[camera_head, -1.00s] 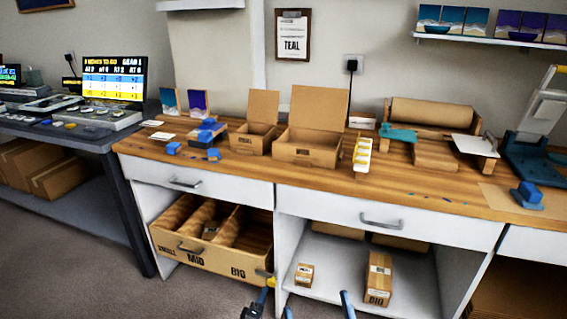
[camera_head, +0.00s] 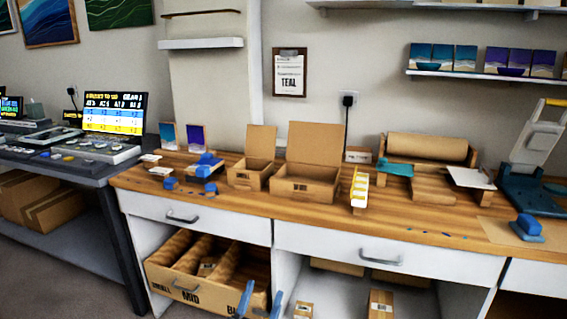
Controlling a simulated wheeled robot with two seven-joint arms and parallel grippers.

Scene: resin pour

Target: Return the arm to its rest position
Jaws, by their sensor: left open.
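My left gripper (camera_head: 261,301) shows at the bottom edge of the head view as two blue fingers held apart. It is open, with nothing seen between the fingers. It is in front of the right end of the pulled-out drawer (camera_head: 166,284), whose front reads MID and BIG. The fingers cover part of the BIG lettering. The rest of the arm is below the frame. My right gripper is not in view.
The wooden workbench (camera_head: 400,222) holds open cardboard boxes (camera_head: 304,190), a yellow-and-white strip (camera_head: 359,188) and a blue press (camera_head: 537,190). Small boxes (camera_head: 381,303) stand on the shelf below. A dark table (camera_head: 75,172) with a screen stands at left.

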